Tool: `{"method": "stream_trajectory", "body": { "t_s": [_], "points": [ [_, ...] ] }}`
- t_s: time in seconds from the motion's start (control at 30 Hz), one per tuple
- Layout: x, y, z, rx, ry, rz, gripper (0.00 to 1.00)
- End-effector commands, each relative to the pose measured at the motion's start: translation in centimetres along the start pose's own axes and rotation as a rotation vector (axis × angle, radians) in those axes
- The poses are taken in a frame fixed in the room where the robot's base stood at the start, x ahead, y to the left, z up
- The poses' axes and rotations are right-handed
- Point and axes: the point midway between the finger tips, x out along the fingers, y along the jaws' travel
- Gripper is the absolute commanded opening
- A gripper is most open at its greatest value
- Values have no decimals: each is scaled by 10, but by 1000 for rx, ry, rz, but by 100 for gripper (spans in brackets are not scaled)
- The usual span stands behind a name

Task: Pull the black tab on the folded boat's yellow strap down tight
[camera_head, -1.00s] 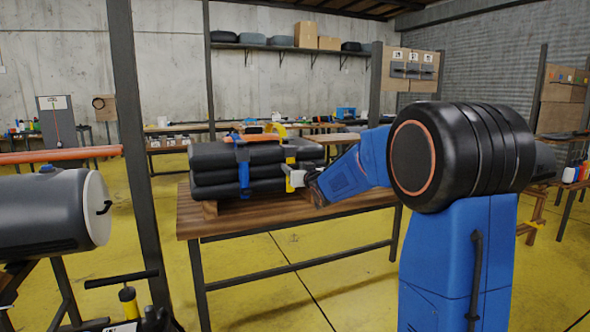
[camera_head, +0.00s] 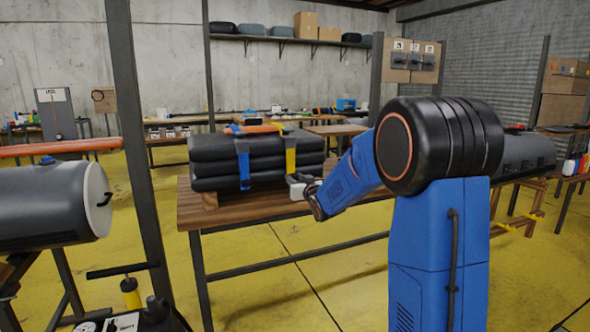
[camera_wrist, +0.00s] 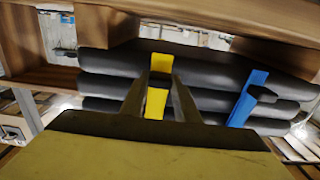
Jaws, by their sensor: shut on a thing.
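The folded boat (camera_head: 215,165) is a stack of dark rolls on a wooden table, bound by a blue strap (camera_head: 243,163) and a yellow strap (camera_head: 290,155). My gripper (camera_head: 292,182) is at the lower front of the yellow strap. In the wrist view, my gripper (camera_wrist: 159,82) has one finger on each side of the yellow strap (camera_wrist: 158,103). It is shut on the black tab, which shows only as a dark patch between the fingertips; the fingers mostly hide it. The blue strap (camera_wrist: 246,101) also shows there, with its own black tab (camera_wrist: 262,93), apart from my gripper.
The boat rests on the wooden table (camera_head: 225,213), whose front edge lies just below my gripper. An orange item (camera_head: 260,129) lies on the boat. A dark post (camera_head: 137,150) and a grey cylinder (camera_head: 45,205) stand at the left. Yellow floor in front is open.

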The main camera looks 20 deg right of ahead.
Motion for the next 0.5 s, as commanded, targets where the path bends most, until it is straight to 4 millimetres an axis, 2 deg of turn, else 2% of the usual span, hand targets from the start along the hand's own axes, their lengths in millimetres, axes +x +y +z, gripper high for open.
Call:
{"method": "stream_trajectory", "body": {
  "t_s": [0.27,0.3,0.37,0.5],
  "points": [
    [0,0,4,0,-4,0,0],
    [0,0,4,0,-4,0,30],
    [0,0,4,0,-4,0,45],
    [0,0,4,0,-3,0,47]
  ]
}}
